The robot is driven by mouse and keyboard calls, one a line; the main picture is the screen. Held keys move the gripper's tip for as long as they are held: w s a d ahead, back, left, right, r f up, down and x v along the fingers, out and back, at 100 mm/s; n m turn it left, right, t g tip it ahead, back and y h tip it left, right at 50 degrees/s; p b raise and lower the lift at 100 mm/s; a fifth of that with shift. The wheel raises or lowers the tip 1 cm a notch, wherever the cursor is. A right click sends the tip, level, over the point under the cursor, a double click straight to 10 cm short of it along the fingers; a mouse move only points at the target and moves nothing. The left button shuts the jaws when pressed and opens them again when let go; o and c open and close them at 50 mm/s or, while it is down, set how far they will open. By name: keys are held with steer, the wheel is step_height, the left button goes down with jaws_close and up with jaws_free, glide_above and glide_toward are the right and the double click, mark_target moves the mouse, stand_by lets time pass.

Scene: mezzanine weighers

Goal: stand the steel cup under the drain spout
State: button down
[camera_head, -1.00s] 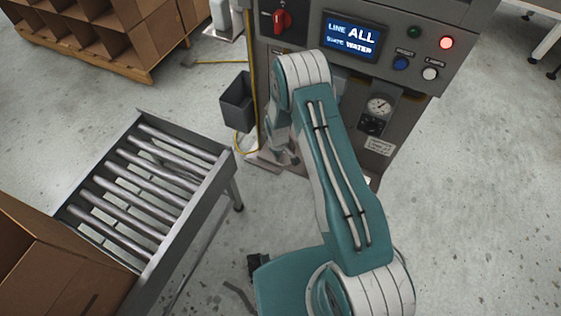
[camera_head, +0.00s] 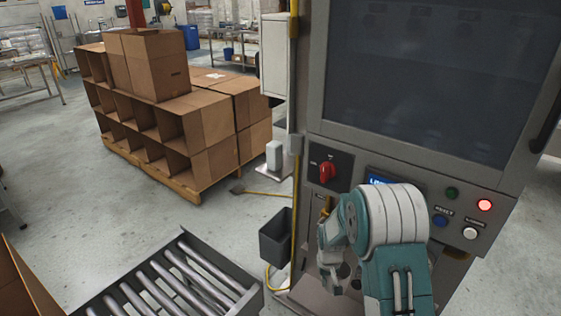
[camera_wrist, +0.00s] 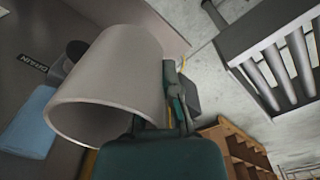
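The steel cup (camera_wrist: 112,85) is a large plain grey shape in the wrist view, very close and tilted in the picture. My gripper (camera_wrist: 176,98) shows a teal finger along the cup's right side; the other finger is hidden, and the gripper looks shut on the cup. A dark round spout (camera_wrist: 76,50) shows past the cup's left edge, beside a DRAIN label (camera_wrist: 30,68). The cup is apart from my view of the space under the spout, which it partly hides. In the head view my gripper (camera_head: 330,262) is low before the machine; the cup is not discernible there.
A blue cloth (camera_wrist: 28,122) lies left of the cup. The machine (camera_head: 330,140) has a red knob (camera_head: 327,172). A dark bin (camera_head: 275,238) hangs at its left. A roller conveyor (camera_head: 250,290) and stacked cartons (camera_head: 205,115) stand left, with open floor between.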

steer(key=shift+m, duration=0.9)
steer(key=r, duration=0.2)
steer(key=s+d+r, duration=0.1)
steer(key=r, duration=0.2)
steer(key=shift+s+d+r, duration=0.15)
steer(key=shift+r, duration=0.15)
